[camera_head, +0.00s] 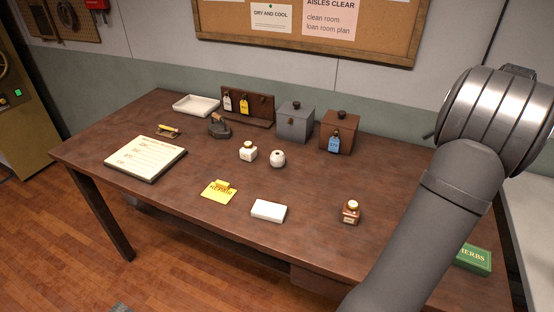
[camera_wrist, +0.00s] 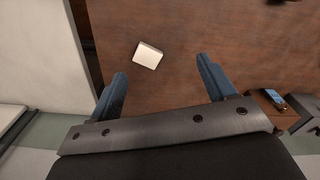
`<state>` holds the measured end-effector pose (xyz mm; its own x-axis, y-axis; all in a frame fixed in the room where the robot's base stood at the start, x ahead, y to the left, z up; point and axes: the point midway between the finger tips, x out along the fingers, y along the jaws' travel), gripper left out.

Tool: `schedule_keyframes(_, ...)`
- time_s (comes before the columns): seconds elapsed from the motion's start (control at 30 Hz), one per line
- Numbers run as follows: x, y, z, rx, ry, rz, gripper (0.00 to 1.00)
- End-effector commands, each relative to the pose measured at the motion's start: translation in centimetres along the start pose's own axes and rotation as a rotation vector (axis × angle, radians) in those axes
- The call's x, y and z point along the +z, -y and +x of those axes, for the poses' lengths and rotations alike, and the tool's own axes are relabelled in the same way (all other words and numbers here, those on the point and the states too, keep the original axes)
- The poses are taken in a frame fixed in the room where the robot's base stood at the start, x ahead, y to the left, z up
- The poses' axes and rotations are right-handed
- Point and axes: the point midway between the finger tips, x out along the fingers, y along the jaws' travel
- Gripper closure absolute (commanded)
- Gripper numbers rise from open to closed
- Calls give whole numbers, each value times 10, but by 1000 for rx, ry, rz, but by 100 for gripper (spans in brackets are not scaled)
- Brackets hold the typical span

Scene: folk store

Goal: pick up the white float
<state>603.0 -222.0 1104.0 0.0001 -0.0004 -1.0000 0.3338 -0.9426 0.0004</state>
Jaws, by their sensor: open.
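A small round white object with a dark spot on top (camera_head: 278,158) stands near the middle of the table; it looks most like the white float, though I cannot be sure. My gripper (camera_wrist: 162,80) shows in the wrist view with its two blue fingers wide apart and nothing between them. A pale, square-looking block (camera_wrist: 148,56) lies on the table beyond the fingertips, slightly left of their middle. I cannot tell whether this block shows in the head view. My gripper is out of sight there, with my arm at the right.
A small white jar (camera_head: 248,151) stands close left of the round object. A grey box (camera_head: 295,122) and a brown box (camera_head: 339,133) stand behind.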

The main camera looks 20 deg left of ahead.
Motion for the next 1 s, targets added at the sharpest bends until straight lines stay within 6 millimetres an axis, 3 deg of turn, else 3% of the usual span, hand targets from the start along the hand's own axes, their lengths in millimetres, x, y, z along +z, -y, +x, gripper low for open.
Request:
schedule_keyframes(0.27,-3,3,0,0,0,-9,25)
schedule_keyframes(0.37,-21,19,2,-1,0,-60,25)
schedule_keyframes(0.47,-55,53,4,-1,0,-164,25)
schedule_keyframes(0.7,-147,182,13,0,0,-506,25)
schedule_keyframes(0.87,-191,283,20,-1,1,-735,25)
schedule_keyframes(1.0,-214,377,26,-1,0,-933,25)
